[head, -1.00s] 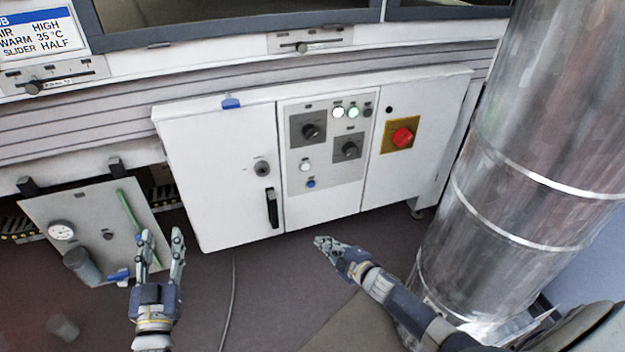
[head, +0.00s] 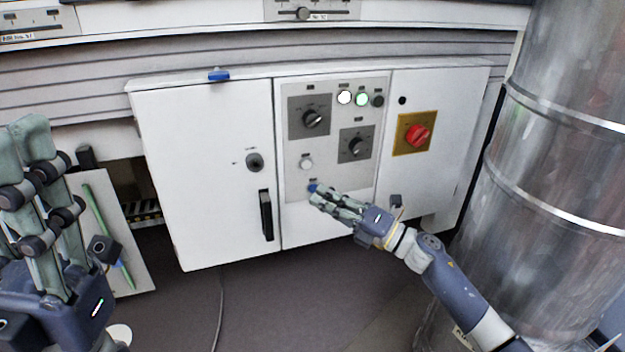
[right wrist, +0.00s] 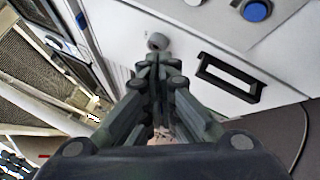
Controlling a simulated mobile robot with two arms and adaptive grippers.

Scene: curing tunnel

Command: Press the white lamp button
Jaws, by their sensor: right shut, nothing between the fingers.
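The white lamp button (head: 306,163) is a small round white button on the grey control panel (head: 330,180) of the white cabinet. A blue button (head: 312,187) sits just below it. My right gripper (head: 316,196) is shut and empty, its fingertips in front of the panel beside the blue button, below the white one. I cannot tell if it touches the panel. In the right wrist view the closed fingers (right wrist: 158,62) point toward the cabinet, and the blue button (right wrist: 257,11) shows at the top. My left gripper (head: 32,135) is open and empty at the left edge.
Above the buttons are dark rotary knobs (head: 313,118), a lit white lamp (head: 345,97) and a green lamp (head: 362,99). A red switch (head: 417,135) is at right. A black door handle (head: 266,214) stands out at left. A large metal duct (head: 560,170) stands at right.

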